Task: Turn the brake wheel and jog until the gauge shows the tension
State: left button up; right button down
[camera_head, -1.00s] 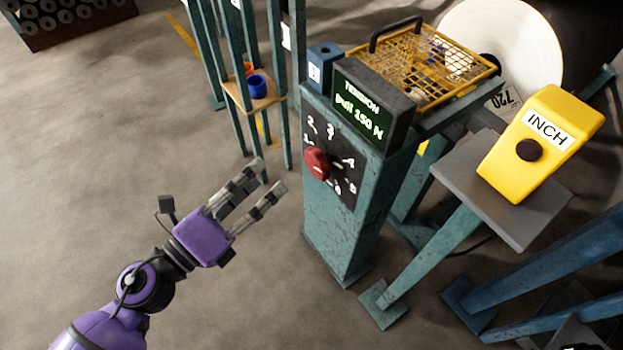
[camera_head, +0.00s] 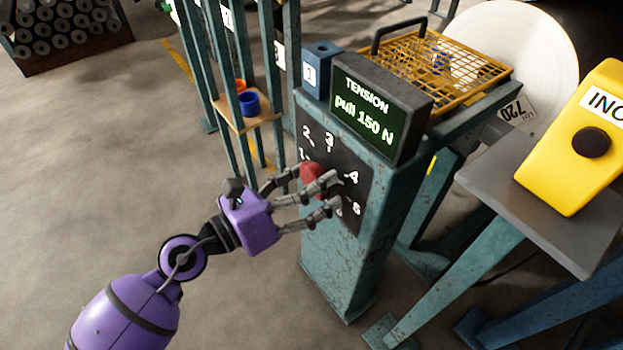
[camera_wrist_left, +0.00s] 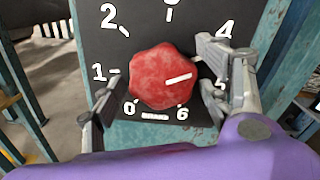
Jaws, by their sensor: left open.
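The red brake wheel (camera_head: 313,174) is on the black dial plate (camera_wrist_left: 110,45), numbered 0 to 6, on the teal post. In the left wrist view the wheel (camera_wrist_left: 150,78) has a white pointer line aimed right and slightly up, toward the 5 side; my finger partly covers the 5. My left gripper (camera_head: 312,190) is open, with its fingers on either side of the wheel; I cannot tell whether they touch it. The gauge (camera_head: 365,112) above reads "TENSION pull 150 N". The yellow INCH box (camera_head: 555,165) has a dark round button (camera_head: 591,142). My right gripper is out of view.
A yellow mesh guard (camera_head: 480,75) and a large white roll (camera_head: 545,50) stand behind the gauge. A small blue box (camera_head: 317,72) sits beside it. A teal rack with a blue cup (camera_head: 249,103) on its shelf (camera_head: 230,118) stands left of the post. The floor at left is clear.

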pick_arm(q)
jog(key=shift+w+d, duration=0.1)
jog(key=shift+c, duration=0.6)
jog(key=c, duration=1)
jog(key=shift+r+n+p, duration=0.2)
jog(key=shift+n+p, duration=0.7)
jog(key=shift+p, duration=0.2)
jog(key=shift+f+n+p, duration=0.15)
jog(key=shift+n+p, duration=0.3)
jog(key=shift+n, duration=0.05)
jog(key=shift+f, duration=0.1)
jog(key=o, duration=1.1)
